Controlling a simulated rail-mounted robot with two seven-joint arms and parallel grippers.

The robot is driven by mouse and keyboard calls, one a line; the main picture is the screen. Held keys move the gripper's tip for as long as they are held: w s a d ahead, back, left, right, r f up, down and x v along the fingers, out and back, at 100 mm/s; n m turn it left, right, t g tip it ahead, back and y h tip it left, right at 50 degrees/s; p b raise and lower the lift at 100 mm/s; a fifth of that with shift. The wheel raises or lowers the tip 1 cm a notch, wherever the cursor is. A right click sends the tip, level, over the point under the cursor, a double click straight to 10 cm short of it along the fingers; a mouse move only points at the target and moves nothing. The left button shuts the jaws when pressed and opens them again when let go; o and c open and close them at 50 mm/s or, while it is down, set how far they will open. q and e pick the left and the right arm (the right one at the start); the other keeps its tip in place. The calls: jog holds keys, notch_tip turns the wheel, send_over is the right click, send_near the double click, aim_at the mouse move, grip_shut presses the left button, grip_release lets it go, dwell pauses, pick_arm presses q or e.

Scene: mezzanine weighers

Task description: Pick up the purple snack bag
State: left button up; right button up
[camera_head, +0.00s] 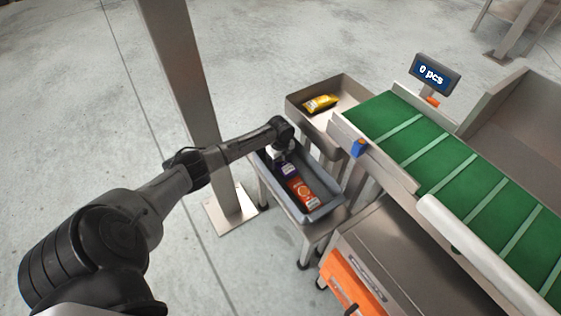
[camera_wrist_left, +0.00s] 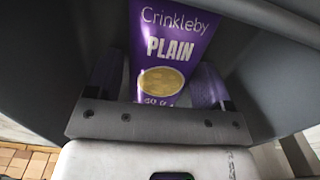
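The purple snack bag (camera_head: 288,169) lies in the grey bin (camera_head: 325,211), partly hidden by my left gripper (camera_head: 280,155), which reaches down into the bin's far end. In the left wrist view the purple bag (camera_wrist_left: 172,45), printed "Crinkleby PLAIN", is between the two fingers of my left gripper (camera_wrist_left: 157,85). The fingers stand wide apart, one on each side of the bag. I see no clear grip on it, and their tips are partly hidden. My right gripper is not in view.
An orange bag (camera_head: 303,194) lies beside the purple one in the bin. A yellow bag (camera_head: 320,103) lies in a metal tray (camera_head: 345,82) behind. A green conveyor (camera_head: 445,160) with a "0 pcs" display (camera_head: 432,73) is at right. A steel post (camera_head: 180,75) stands left of the bin.

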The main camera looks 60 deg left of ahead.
pick_arm(q)
jog(key=c, duration=0.6)
jog(key=shift+r, duration=0.1)
jog(key=shift+c, duration=0.2)
